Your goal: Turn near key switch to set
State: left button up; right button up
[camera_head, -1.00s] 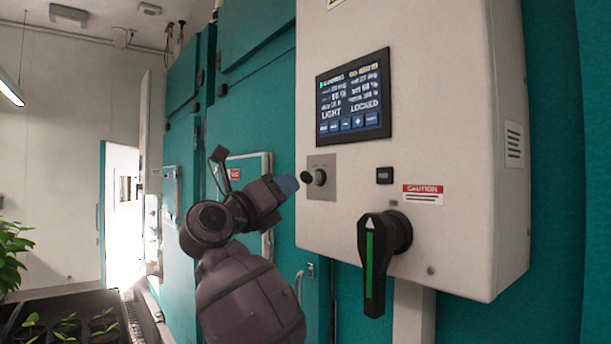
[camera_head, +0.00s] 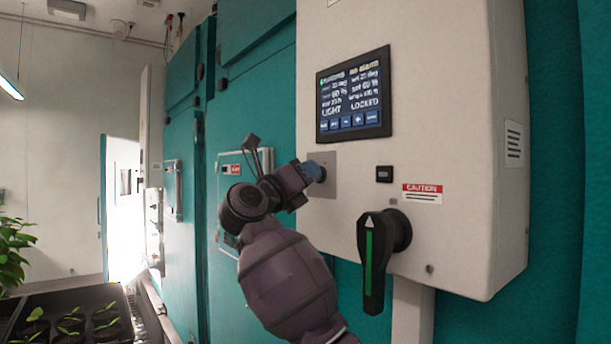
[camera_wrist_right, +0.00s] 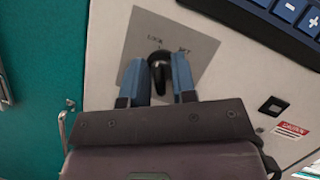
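The key switch (camera_wrist_right: 159,62) is a dark knob on a grey plate (camera_wrist_right: 190,40) marked LOCK and SET, on the white control box (camera_head: 450,130). In the head view the plate (camera_head: 329,187) shows but my gripper hides the knob. My right gripper (camera_wrist_right: 163,80) has its two blue fingers apart, one on each side of the knob. I cannot tell whether they touch it. In the head view the right gripper (camera_head: 316,172) is at the plate. The screen (camera_head: 353,95) above reads LIGHT and LOCKED. My left gripper is not in view.
A black rotary handle with a green stripe (camera_head: 376,260) juts from the box below right of the key switch. A small black button (camera_head: 384,174) and a caution label (camera_head: 422,194) are nearby. Teal chamber doors stand left; seedling trays (camera_head: 70,300) are at lower left.

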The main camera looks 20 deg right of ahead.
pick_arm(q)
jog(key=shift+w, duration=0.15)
pick_arm(e)
jog(key=shift+c, duration=0.7)
